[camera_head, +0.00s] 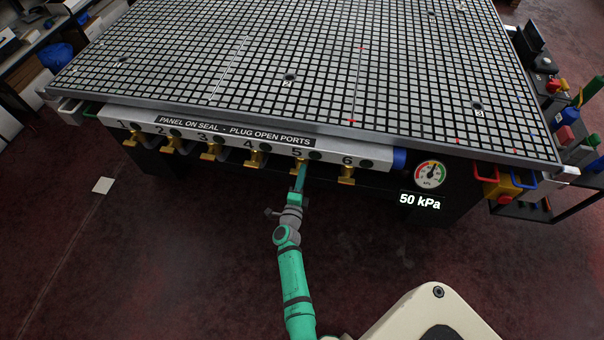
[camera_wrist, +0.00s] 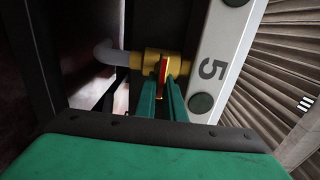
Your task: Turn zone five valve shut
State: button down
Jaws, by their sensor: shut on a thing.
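The zone five valve is a brass body (camera_wrist: 172,66) with a red handle (camera_wrist: 163,70), beside the white strip (camera_wrist: 225,50) marked 5 in the wrist view. In the head view the valve (camera_head: 298,170) sits under the 5 on the manifold front. My gripper (camera_head: 300,180) reaches it from below. In the wrist view my gripper's green fingers (camera_wrist: 162,92) are shut on the red handle, one on each side. The handle's lower part is hidden between the fingers. A pale pipe (camera_wrist: 112,54) joins the brass body.
Other brass valves flank it, with valve four (camera_head: 254,160) to the left and valve six (camera_head: 347,174) to the right. A gauge (camera_head: 430,174) stands above a 50 kPa readout (camera_head: 420,201). The grid table top (camera_head: 290,75) overhangs the manifold. The floor in front is mostly clear.

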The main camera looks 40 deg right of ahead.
jog(key=shift+s+f, duration=0.1)
dwell(0.3)
jog(key=c, duration=1.8)
grip_release()
jog(key=shift+c, duration=0.2)
jog(key=v, duration=1.1)
jog(key=s+a+r+n+t+y, duration=0.3)
jog(key=s+a+r+n+y, duration=0.1)
jog(key=s+a+n, duration=0.45)
jog(key=s+a+r+n+t+y, duration=0.2)
jog(key=s+a+r+n+y, duration=0.15)
jog(key=s+a+n, duration=0.5)
jog(key=s+a+r+n+g+y, duration=0.1)
jog(key=s+a+r+n+y, duration=0.5)
jog(key=s+a+r+n, duration=0.5)
jog(key=shift+s+a+r, duration=0.5)
jog(key=shift+a+r, duration=0.05)
jog(key=shift+a, duration=0.45)
